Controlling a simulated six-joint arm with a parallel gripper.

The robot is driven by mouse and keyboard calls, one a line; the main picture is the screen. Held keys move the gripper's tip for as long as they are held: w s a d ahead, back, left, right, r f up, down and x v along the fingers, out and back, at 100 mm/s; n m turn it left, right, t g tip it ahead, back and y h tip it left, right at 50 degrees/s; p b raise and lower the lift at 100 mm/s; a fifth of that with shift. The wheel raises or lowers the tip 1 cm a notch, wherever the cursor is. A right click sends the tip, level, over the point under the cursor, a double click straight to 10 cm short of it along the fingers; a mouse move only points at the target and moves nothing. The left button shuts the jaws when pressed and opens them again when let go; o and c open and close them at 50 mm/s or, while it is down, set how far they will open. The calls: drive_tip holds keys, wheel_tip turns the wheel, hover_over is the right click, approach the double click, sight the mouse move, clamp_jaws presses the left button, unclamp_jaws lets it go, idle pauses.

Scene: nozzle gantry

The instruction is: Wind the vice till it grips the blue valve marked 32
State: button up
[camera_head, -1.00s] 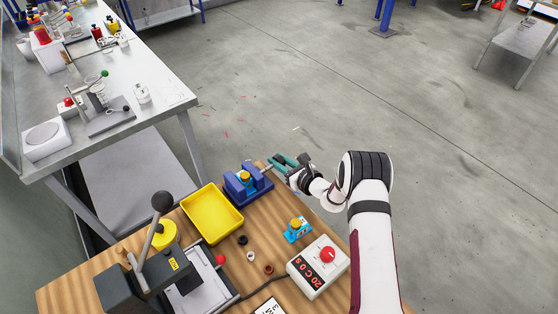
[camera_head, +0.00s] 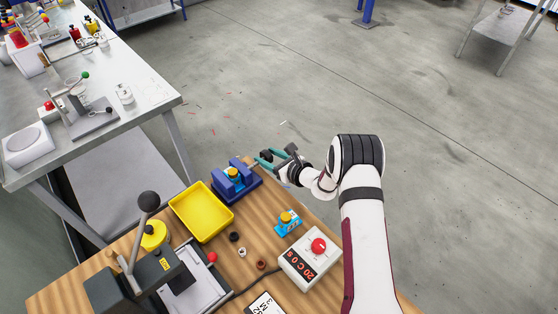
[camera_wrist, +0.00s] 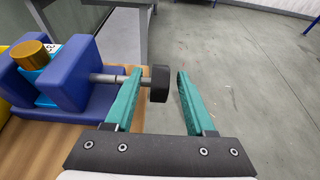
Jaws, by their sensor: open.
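The blue vice (camera_head: 222,188) stands at the back edge of the wooden bench. A blue valve with a brass-coloured cap (camera_head: 234,173) sits upright between its jaws. In the wrist view the valve's cap (camera_wrist: 33,54) shows between the blue jaws (camera_wrist: 72,72), with a partly hidden white label; I cannot read its number or tell whether both jaws touch it. A metal spindle (camera_wrist: 106,78) leads from the vice to a black knob (camera_wrist: 159,84). My gripper (camera_head: 264,158) is open, its teal fingers (camera_wrist: 159,74) either side of the knob, with a clear gap on the right.
A yellow tray (camera_head: 202,212) lies beside the vice. A lever press (camera_head: 135,270) stands front left. Small rings lie between. Open floor lies beyond the bench.

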drive_tip(key=v, duration=1.4)
drive_tip(key=shift+s+d, duration=0.25)
drive_tip(key=shift+r, duration=0.15)
drive_tip(key=x, duration=1.5)
drive_tip(key=shift+w+a, duration=0.2)
drive_tip(key=shift+a, duration=0.05)
clamp_jaws()
